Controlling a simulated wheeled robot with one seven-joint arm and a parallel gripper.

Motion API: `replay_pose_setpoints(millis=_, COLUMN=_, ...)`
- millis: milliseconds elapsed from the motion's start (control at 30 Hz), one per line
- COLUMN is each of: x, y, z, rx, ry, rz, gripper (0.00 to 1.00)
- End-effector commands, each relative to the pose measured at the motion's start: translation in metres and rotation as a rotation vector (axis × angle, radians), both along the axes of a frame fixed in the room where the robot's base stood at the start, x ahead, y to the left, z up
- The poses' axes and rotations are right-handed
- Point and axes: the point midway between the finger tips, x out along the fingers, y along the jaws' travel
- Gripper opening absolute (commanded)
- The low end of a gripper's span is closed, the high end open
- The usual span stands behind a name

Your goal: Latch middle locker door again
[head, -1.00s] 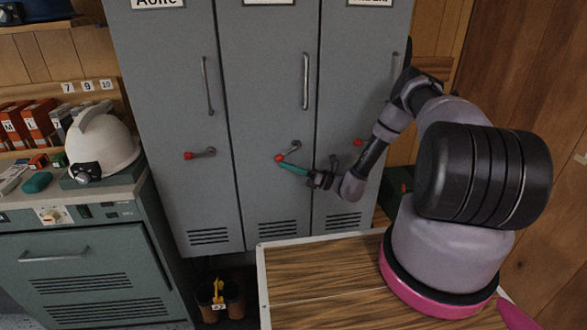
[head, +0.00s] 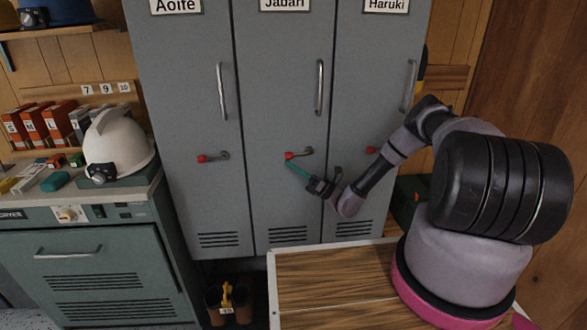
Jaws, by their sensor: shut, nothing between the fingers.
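The middle locker door (head: 275,110), labelled Jabari, looks closed and flush with its neighbours. Its latch lever (head: 305,152) has a red knob (head: 289,155) at its left end and lies nearly level, much like the lever on the left door. My gripper (head: 290,163) has teal fingers, shut and empty. The fingertips are just below the red knob, at or very near it; I cannot tell whether they touch. The middle door's upright pull handle (head: 320,87) is above the latch.
The left locker (head: 185,110), labelled Aoife, and right locker (head: 375,75), labelled Haruki, look closed. A wood-topped surface (head: 325,285) lies in front of the lockers. A cabinet (head: 85,270) with a white helmet (head: 117,140) on top stands left. Boots (head: 240,300) are on the floor.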

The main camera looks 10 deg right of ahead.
Motion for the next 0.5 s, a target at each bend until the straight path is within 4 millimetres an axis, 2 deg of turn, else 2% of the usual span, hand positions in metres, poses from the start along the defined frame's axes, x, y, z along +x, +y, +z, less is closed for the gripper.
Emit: replay_pose_setpoints(millis=500, x=-0.0022, y=0.0004, z=-0.0046, rx=0.000, ry=0.001, rz=0.000, gripper=0.00)
